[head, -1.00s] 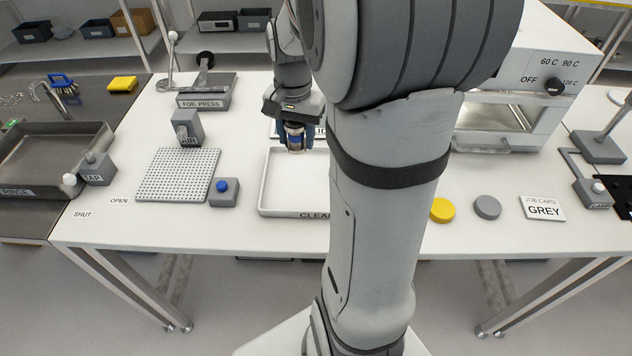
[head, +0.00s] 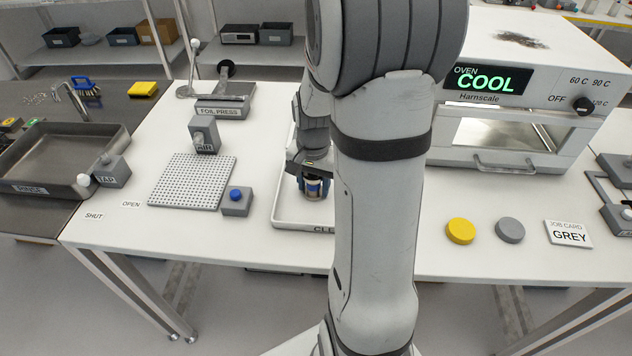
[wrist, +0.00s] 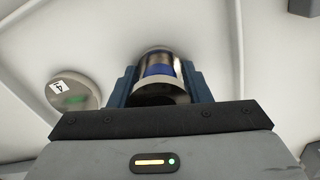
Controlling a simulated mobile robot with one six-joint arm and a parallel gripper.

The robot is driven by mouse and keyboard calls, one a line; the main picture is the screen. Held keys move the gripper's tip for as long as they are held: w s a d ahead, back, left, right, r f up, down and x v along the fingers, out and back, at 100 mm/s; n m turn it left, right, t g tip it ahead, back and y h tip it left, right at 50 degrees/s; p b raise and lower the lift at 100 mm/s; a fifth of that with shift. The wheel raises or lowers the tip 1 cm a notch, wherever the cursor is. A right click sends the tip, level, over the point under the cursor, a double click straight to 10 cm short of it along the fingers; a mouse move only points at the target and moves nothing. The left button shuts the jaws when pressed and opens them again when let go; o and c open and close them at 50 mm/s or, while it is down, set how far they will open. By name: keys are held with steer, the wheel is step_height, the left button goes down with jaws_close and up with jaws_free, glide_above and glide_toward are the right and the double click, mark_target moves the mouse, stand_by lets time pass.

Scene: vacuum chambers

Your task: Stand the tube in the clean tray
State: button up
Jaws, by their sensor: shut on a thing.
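The tube (head: 315,190) is a short metal cylinder with a blue band. My gripper (head: 314,182) is shut on it, with a dark blue finger on each side. In the wrist view the tube (wrist: 159,72) sits between the fingers. It looks upright in the head view. The clean tray (head: 283,223) is white with a low rim, at the middle of the bench. The tube is over or in its left part; I cannot tell whether its base touches the floor. My arm hides the tray's right part.
The wrist view shows a round piece (wrist: 74,91) with a "4" tag and green mark, left of the tube. A perforated plate (head: 190,181) and a blue-button box (head: 236,201) stand left of the tray. Yellow (head: 460,231) and grey (head: 509,230) discs lie right.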

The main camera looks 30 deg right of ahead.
steer(key=o, duration=0.8)
steer(key=shift+f, duration=0.2)
steer(key=o, duration=0.5)
steer(key=shift+s+r, duration=0.1)
step_height(320, 180, up, 12)
steer(key=shift+f, duration=0.1)
steer(key=shift+s+a+r, duration=0.1)
steer(key=shift+a+r, duration=0.1)
steer(key=shift+r, duration=0.1)
steer(key=s+a+n+t, duration=0.1)
steer(key=s+a+n, duration=0.2)
steer(key=s+a, duration=0.1)
steer(key=s+a+n, duration=0.3)
steer(key=s, duration=0.1)
steer(key=s+a+n+t, duration=0.1)
steer(key=s+a+n, duration=0.3)
steer(key=shift+s+a+r+t, duration=0.2)
steer(key=shift+a+r+t, duration=0.05)
steer(key=shift+a+t, duration=0.1)
